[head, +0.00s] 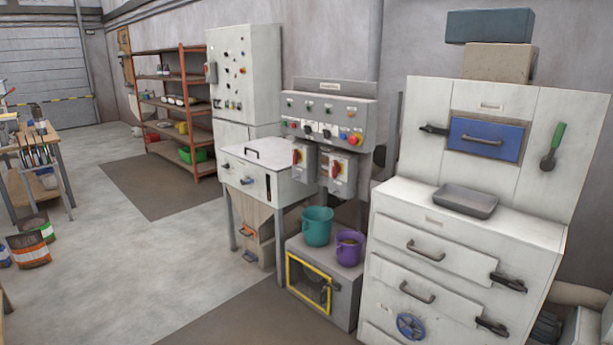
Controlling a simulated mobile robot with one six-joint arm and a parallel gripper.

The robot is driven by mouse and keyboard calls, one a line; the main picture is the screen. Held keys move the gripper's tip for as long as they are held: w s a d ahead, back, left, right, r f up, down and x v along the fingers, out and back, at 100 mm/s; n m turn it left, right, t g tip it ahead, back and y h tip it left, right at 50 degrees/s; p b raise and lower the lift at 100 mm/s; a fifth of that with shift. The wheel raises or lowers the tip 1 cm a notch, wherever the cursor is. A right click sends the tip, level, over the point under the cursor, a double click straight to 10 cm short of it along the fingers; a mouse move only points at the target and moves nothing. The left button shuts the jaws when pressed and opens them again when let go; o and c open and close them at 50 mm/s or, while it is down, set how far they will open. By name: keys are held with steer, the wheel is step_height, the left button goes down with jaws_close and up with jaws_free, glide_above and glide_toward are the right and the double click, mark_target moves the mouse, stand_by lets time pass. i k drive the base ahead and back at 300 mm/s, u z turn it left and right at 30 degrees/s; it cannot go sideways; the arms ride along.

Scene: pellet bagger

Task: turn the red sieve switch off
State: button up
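Two red rotary switches on small grey boxes hang below a grey control panel (322,107): a left red switch (297,156) and a right red switch (336,169). Labels are too small to read, so I cannot tell which is the sieve switch or how either is set. The panel carries several small buttons and knobs, with a red and yellow button (354,139) at its right end. My gripper is not in view.
A teal bucket (317,226) and a purple bucket (348,248) stand on a grey box (336,292) below the switches. A white drawer cabinet (400,243) stands right, a white machine (250,165) left. Open floor (170,265) lies front left.

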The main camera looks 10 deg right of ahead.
mark_target(336, 167)
steer(key=z, duration=0.15)
steer(key=i, duration=0.85)
steer(key=u, duration=0.15)
steer(key=k, duration=0.85)
steer(key=z, duration=0.2)
steer(key=i, duration=0.5)
steer(key=u, duration=0.05)
